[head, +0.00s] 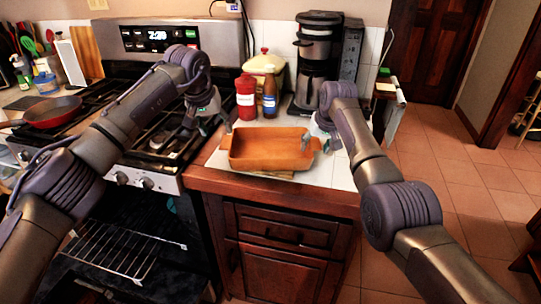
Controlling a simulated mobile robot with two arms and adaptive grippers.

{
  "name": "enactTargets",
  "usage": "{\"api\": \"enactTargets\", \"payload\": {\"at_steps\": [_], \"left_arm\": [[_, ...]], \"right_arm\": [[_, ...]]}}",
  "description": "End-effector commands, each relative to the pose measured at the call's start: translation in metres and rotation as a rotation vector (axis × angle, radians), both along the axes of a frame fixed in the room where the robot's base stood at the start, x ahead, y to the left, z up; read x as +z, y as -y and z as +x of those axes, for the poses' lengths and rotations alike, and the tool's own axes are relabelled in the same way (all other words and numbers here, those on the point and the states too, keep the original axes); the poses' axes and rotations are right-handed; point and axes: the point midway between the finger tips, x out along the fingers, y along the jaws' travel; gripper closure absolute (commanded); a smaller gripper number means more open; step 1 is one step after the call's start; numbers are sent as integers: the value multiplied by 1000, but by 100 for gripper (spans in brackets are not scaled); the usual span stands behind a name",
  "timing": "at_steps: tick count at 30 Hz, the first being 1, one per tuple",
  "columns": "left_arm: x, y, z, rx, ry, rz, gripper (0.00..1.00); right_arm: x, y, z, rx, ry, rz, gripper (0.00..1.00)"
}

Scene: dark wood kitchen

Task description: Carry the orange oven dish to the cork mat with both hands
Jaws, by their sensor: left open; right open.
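The orange oven dish (268,160) is over the white-tiled counter right of the stove, its long side facing me. A thin tan edge, likely the cork mat (264,174), shows under its front; I cannot tell whether the dish touches it. My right gripper (314,138) is open at the right end, close to the right handle. I cannot make out whether any fingertip touches the dish.
Behind the dish stand a red bottle (246,97), a brown bottle (270,98), a cream pot (265,66) and a coffee maker (318,62). The stove (150,165) is at left with a red pan (50,112); the oven stands open with a rack (122,253).

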Motion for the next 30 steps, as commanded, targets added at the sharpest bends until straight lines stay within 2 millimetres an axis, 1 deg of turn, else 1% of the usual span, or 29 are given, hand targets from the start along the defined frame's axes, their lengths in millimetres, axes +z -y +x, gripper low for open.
{"api": "enactTargets", "payload": {"at_steps": [1,4,8,11,14,18,21,24,27,30], "left_arm": [[6,-2,-2,0,1,2,41],[13,-2,-5,0,0,2,41],[16,-2,-7,1,-1,2,41],[16,-2,-7,1,-2,2,41],[16,-2,-7,0,-1,1,41],[16,-2,-7,0,-1,1,41],[16,-2,-7,0,-1,1,41],[16,-2,-7,0,-1,1,41],[16,-2,-7,0,-1,1,41],[16,-2,-7,0,-1,1,41]], "right_arm": [[0,0,0,0,0,0,41],[0,0,0,0,0,0,41],[5,1,-1,0,3,0,41],[15,2,-4,0,5,1,41],[28,4,-11,-1,5,0,41],[59,7,-24,-1,6,0,41],[78,10,-31,-2,5,0,41],[93,11,-38,-1,3,0,41],[103,13,-43,-1,2,0,41],[108,13,-45,-1,0,0,41]]}}
